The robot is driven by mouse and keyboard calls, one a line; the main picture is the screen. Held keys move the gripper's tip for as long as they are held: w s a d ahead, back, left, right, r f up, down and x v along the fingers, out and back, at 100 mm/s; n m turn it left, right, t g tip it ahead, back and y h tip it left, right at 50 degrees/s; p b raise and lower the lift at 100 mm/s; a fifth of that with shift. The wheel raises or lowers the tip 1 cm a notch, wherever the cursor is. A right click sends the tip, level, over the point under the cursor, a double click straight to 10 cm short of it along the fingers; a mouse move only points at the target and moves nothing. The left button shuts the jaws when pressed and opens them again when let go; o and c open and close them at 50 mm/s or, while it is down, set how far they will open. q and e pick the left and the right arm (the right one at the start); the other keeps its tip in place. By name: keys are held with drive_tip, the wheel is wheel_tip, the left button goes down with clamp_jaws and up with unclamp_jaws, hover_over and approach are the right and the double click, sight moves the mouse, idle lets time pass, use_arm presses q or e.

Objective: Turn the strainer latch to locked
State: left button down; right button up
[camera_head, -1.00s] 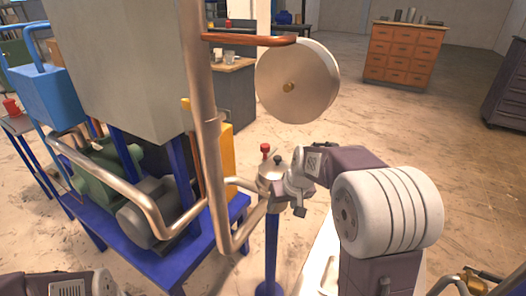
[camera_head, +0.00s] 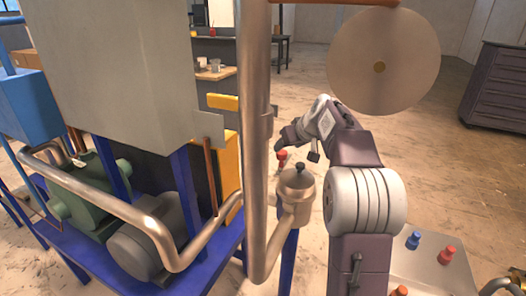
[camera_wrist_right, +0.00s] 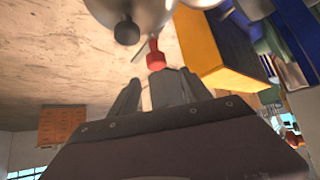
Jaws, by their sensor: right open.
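The strainer (camera_head: 297,200) is a small metal pot on a blue post, beside a thick vertical pipe. Its lid has a black knob (camera_head: 300,167), also seen in the right wrist view (camera_wrist_right: 127,32). A red-knobbed latch handle (camera_head: 282,156) stands at its far left side. My right gripper (camera_head: 283,146) reaches over behind the strainer, close to the red knob. In the right wrist view the fingers (camera_wrist_right: 160,88) are open and the red knob (camera_wrist_right: 155,55) shows just beyond the fingertips, in line with the gap. Contact cannot be told. My left gripper is out of view.
The vertical metal pipe (camera_head: 256,130) stands just left of the strainer. A large round disc (camera_head: 384,60) hangs above my right arm. A tray (camera_head: 435,275) with red and blue knobbed pieces is at lower right. Open floor lies behind.

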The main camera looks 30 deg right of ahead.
sight(282, 152)
drive_tip(key=shift+s+d+f, duration=0.1)
drive_tip(key=shift+s+d, duration=0.05)
drive_tip(key=shift+d, duration=0.1)
drive_tip(key=x, duration=0.8)
drive_tip(key=shift+w+f, duration=0.2)
drive_tip(key=shift+f, duration=0.1)
clamp_jaws()
idle(0.8)
